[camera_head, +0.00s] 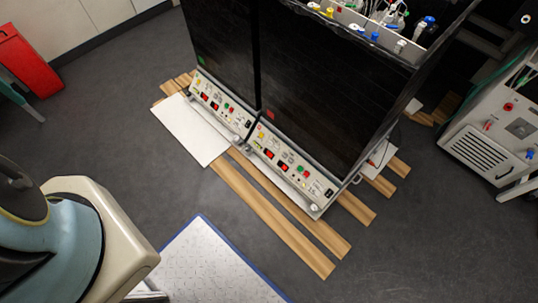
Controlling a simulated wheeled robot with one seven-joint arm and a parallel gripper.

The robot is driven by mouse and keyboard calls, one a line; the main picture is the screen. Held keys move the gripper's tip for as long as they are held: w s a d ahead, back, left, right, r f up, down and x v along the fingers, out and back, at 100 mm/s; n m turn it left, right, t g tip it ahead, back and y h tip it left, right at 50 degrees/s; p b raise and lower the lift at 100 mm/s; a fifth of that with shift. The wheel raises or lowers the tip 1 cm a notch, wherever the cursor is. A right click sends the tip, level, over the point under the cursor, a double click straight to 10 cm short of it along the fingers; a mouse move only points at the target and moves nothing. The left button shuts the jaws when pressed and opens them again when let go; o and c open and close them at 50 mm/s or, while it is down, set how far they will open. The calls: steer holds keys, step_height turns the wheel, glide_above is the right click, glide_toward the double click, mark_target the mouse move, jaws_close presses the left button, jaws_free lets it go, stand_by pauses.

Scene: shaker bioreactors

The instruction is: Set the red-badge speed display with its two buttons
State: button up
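Two dark-fronted shaker units stand side by side. The right unit (320,90) carries a small red badge (270,114) at the lower left of its dark front. Below it is a sloping pale control panel (318,189) with small red-lit displays (269,154), a yellow mark and several small coloured buttons (304,174). The digits and labels are too small to read, and I cannot tell which display is for speed. My gripper is not in view; only a pale and blue-grey part of my own body shows at the lower left.
The left unit (222,40) has a green badge (202,61) and a similar panel (240,123). Wooden slats (270,215) and a white board (190,130) lie before the units. A white machine (495,130) stands right, a red box (28,62) left.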

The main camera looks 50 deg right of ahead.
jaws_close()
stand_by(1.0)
